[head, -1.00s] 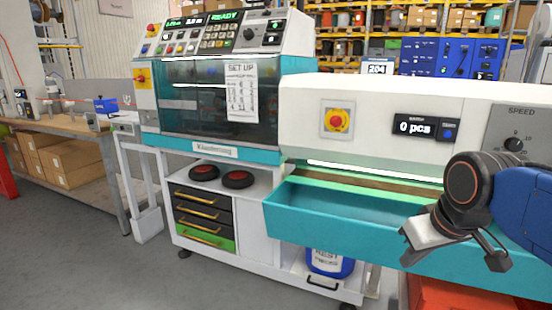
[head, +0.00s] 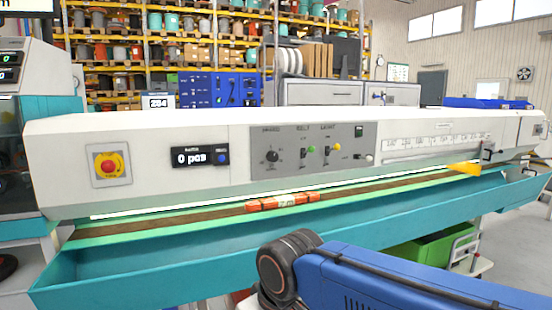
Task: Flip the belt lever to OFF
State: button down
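The belt lever (head: 310,148) is a small lever with a green knob under the BELT label on the grey control panel (head: 262,140) of the long white machine. Its exact position between the two end marks is too small to tell. Beside it on the right is the light lever (head: 337,147) with a yellow knob, and to its left is the speed knob (head: 272,156). My arm shows low in the head view, in front of the teal tray and well below the panel. My gripper is not in view.
A red emergency button (head: 109,167) on yellow and a counter display (head: 190,156) sit left of the panel. Orange pieces (head: 283,202) lie on the belt below it. The teal tray (head: 160,265) runs along the machine front. A green crate (head: 415,250) stands beneath.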

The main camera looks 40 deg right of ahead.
aim_at(312, 150)
jog(key=z, duration=1.15)
